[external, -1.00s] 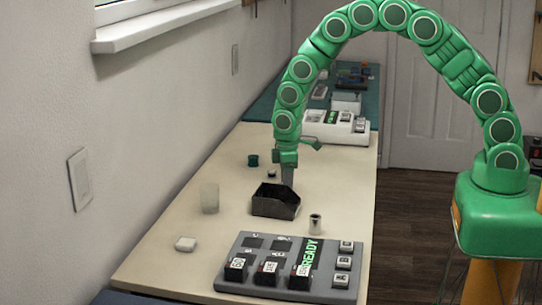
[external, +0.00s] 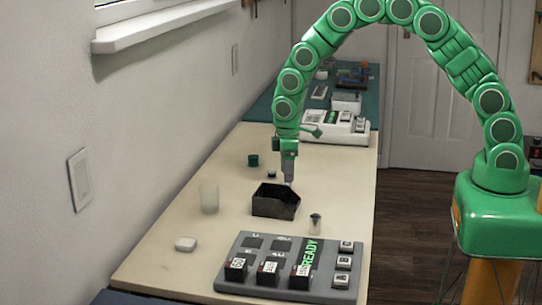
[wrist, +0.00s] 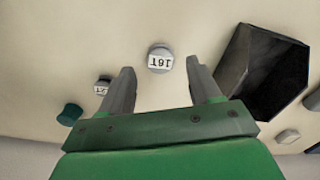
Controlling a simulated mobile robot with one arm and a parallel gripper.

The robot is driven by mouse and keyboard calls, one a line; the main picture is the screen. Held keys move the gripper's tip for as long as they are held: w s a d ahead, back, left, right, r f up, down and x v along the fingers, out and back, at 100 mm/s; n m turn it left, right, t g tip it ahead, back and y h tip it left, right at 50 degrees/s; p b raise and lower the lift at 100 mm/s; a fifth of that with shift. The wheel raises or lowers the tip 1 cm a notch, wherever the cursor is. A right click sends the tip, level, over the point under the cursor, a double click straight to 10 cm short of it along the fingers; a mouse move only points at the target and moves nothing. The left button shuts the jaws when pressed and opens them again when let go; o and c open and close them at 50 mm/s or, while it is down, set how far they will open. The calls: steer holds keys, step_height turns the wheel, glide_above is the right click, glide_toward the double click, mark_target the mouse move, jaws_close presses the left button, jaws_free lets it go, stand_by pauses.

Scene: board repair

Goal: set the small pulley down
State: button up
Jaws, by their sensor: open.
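The small pulley, a round grey piece with a white top label reading "16T" (wrist: 160,58), lies on the beige table in the wrist view. My gripper (wrist: 160,70) is open, with one finger on each side of the pulley in the picture and nothing held between them. In the external view my gripper (external: 289,180) points down just behind the black open box. The pulley cannot be made out there.
The black box (external: 275,203) stands close to my gripper; it also shows in the wrist view (wrist: 233,62). A second small labelled piece (wrist: 102,86) and a green cup (wrist: 70,114) are nearby. A metal cylinder (external: 315,224) and a grey panel (external: 232,278) stand in front.

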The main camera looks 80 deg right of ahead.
steer(key=s+a+r, duration=0.2)
steer(key=s+r, duration=0.2)
steer(key=r, duration=0.5)
steer(key=s+a+r, duration=0.2)
steer(key=s+r, duration=0.3)
steer(key=r, duration=0.3)
steer(key=s+a+r+m, duration=0.1)
steer(key=s+a+r, duration=0.1)
steer(key=s, duration=1)
steer(key=s+a+r+m+g, duration=0.1)
steer(key=s+r, duration=0.4)
steer(key=s, duration=0.6)
steer(key=s+a+r+m, duration=0.1)
steer(key=s+a+r, duration=0.1)
steer(key=s, duration=1)
steer(key=shift+s+a+r+m+g, duration=0.3)
steer(key=shift+s+r+g, duration=0.1)
steer(key=shift+r, duration=0.4)
